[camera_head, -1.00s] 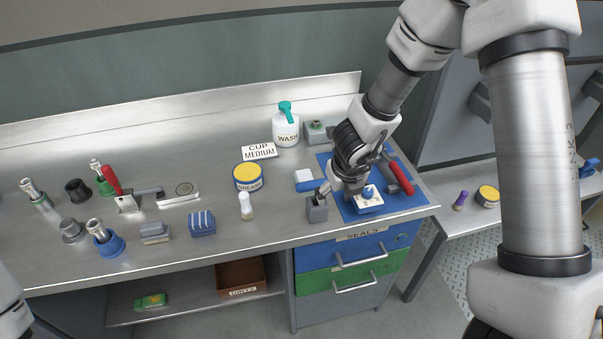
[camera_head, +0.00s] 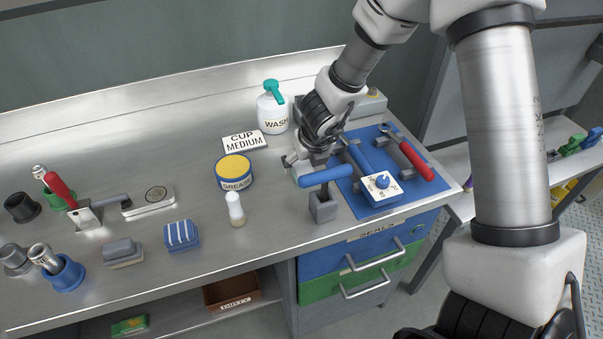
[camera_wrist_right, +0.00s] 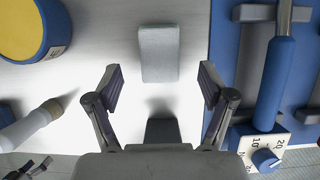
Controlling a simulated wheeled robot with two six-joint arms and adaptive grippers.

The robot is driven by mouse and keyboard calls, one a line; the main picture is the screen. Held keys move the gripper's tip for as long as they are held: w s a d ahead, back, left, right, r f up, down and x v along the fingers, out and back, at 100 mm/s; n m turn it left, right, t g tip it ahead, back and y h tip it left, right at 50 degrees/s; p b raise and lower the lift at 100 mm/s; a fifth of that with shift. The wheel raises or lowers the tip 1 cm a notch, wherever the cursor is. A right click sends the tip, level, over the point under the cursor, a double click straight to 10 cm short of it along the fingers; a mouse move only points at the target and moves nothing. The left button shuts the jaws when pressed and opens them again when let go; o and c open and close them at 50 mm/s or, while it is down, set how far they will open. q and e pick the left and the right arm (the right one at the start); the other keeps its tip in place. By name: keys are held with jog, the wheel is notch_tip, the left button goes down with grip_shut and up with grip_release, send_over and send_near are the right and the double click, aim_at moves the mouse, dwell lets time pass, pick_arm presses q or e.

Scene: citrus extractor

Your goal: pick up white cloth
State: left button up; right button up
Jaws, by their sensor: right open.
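The white cloth (camera_wrist_right: 159,52) shows in the right wrist view as a pale folded rectangle lying on the steel bench. In the head view my right gripper covers most or all of it. My right gripper (camera_wrist_right: 162,86) is open and empty, with its two fingers spread to either side of the cloth's line. The cloth lies just beyond the fingertips and apart from them. In the head view the right gripper (camera_head: 298,161) is low over the bench, left of the blue mat.
A grey holder (camera_head: 323,207) and a blue handle (camera_head: 327,176) stand close to the gripper. The blue mat (camera_head: 352,205) with tools lies to the right.

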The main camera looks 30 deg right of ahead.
aim_at(303, 168)
jog(key=b+x, duration=0.1)
jog(key=x, duration=0.2)
jog(key=shift+w+f, duration=0.1)
jog(key=shift+w, duration=0.05)
jog(key=shift+w+f, duration=0.35)
jog(key=shift+s+r, duration=0.15)
jog(key=c, duration=1.3)
notch_tip(303, 168, up, 8)
jog(key=p, duration=0.5)
jog(key=shift+a+p, duration=0.15)
jog(key=shift+p, duration=0.15)
jog(key=shift+c, duration=0.2)
jog(key=w+a+p, duration=0.1)
jog(key=a+p, duration=0.1)
jog(key=a, duration=0.3)
jog(key=w+a+p, duration=0.2)
jog(key=a+p, duration=0.1)
jog(key=a, duration=0.3)
jog(key=w+a+f+p, duration=0.1)
jog(key=a+p, duration=0.1)
jog(key=a, duration=0.4)
jog(key=shift+w+a+p, duration=0.1)
jog(key=shift+w+p, duration=0.05)
jog(key=shift+p, duration=0.2)
jog(key=o, duration=0.4)
jog(key=shift+c, duration=0.9)
